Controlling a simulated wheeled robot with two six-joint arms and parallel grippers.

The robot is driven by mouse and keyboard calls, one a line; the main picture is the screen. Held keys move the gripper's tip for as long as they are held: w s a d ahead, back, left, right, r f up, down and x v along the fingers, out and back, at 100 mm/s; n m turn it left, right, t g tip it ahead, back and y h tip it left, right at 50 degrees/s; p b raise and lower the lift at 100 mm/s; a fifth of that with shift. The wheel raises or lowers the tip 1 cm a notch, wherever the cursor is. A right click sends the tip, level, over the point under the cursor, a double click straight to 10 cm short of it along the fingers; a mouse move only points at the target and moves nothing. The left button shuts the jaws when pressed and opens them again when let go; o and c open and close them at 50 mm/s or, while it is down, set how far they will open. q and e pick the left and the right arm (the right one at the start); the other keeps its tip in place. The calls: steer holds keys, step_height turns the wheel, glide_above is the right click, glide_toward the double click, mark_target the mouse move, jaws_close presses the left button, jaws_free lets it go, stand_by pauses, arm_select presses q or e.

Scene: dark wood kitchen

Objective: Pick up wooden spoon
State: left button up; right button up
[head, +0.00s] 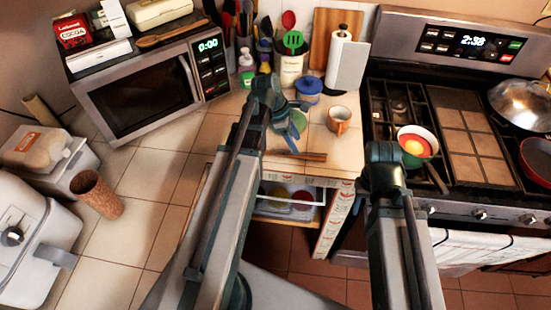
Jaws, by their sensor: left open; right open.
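A wooden spoon (172,34) lies flat on top of the microwave at the upper left, with its bowl end toward the left. Another thin brown wooden utensil (297,155) lies on the tiled counter near its front edge; I cannot tell whether it is a spoon. My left gripper (292,109) is open over the counter, above and behind that utensil and apart from the microwave. It is partly hidden by my own arm. My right arm reaches up beside the stove, and its gripper is hidden behind the arm.
The microwave (140,92) stands on the left counter. A pan with food (416,146) is on the stove. An open drawer (290,196) juts out below.

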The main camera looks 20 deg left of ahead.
mark_target(300, 153)
arm_select(q)
steer(key=shift+b+x, duration=2.45)
steer(key=shift+x, duration=0.25)
steer(key=shift+s, duration=0.15)
steer(key=shift+r, duration=0.1)
jaws_close()
